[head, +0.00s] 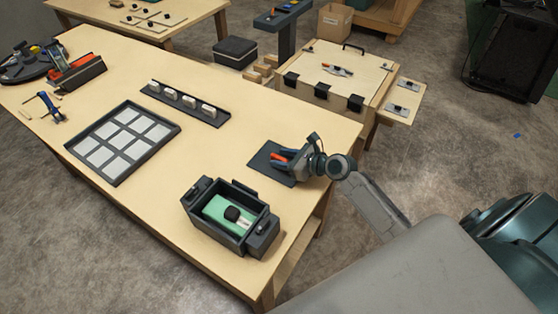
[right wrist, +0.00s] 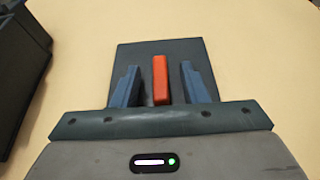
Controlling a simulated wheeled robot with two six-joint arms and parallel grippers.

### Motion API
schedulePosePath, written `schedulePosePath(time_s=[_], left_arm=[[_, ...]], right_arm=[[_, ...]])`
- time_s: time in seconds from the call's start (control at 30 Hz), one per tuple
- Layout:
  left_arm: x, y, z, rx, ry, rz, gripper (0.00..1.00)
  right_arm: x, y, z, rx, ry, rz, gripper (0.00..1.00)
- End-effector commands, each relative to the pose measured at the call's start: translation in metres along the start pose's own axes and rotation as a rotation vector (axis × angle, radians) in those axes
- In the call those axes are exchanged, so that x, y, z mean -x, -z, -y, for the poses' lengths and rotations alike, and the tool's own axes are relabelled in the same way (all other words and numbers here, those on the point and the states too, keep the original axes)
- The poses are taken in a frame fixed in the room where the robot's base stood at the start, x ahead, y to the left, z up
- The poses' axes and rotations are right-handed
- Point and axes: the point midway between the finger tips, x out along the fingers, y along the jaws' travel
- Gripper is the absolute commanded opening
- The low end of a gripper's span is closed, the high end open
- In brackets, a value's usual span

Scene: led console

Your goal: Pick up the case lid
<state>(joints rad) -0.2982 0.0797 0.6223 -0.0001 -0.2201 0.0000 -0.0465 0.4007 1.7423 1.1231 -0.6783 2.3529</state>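The case lid (head: 262,161) is a dark flat plate with an upright orange handle (head: 279,156), lying on the wooden table near its right edge. The lid also shows in the right wrist view (right wrist: 180,50), with its orange handle (right wrist: 160,80) in the middle. My right gripper (head: 277,160) is low over the lid. In the right wrist view its two blue fingers (right wrist: 160,68) stand one on each side of the handle, with a gap on both sides. It is open and holds nothing. My left gripper is in neither view.
An open dark case (head: 246,190) with a green board inside stands left of the lid, near the table's front edge. A framed tray of pale tiles (head: 151,152) and a dark rail with white blocks (head: 174,100) lie further left. Bare table surrounds the lid.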

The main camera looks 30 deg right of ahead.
Motion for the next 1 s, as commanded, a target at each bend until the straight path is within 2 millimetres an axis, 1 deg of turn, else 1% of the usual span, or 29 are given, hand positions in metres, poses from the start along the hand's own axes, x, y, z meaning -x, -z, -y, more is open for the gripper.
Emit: schedulePosePath(time_s=[0.2,0.37,0.4,0.67,0.77,0.87,1.0], left_arm=[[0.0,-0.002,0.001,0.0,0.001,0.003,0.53],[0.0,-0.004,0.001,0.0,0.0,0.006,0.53],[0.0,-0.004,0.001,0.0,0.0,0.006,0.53],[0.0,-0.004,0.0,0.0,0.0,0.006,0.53],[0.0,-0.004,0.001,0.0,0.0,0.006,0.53],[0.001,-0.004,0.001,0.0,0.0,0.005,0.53],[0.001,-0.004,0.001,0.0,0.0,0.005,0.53]], right_arm=[[-0.001,0.001,0.0,0.0,0.0,-0.001,0.4],[-0.001,0.001,0.0,0.0,0.0,-0.001,0.09],[-0.001,0.001,0.0,0.0,0.0,-0.001,0.01],[0.0,0.0,0.0,0.0,0.0,0.0,0.0],[0.001,-0.004,0.0,0.001,0.0,0.001,0.0],[0.006,-0.016,0.0,0.005,0.0,0.001,0.0],[0.017,-0.043,0.001,0.006,0.0,0.002,0.0]])
